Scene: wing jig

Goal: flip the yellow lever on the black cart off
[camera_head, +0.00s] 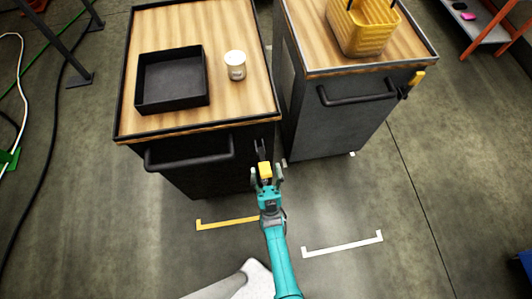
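The black cart (183,172) stands at the left, with a wooden top and a black bar handle on its front. A yellow lever grip (265,169) shows near its front right corner, below a dark forked bracket (260,150). My gripper (267,174) is at this grip, coming from below in the picture. Its fingers are spread, one on each side of the yellow grip, with small gaps seeming to show. Whether either finger touches it I cannot tell. The lever's join to the cart is partly unclear.
A dark grey cart (345,118) stands close at the right, with its own yellow lever (417,78) and a yellow basket (362,28) on top. A black tray (172,104) and white cup (235,65) stand on the black cart.

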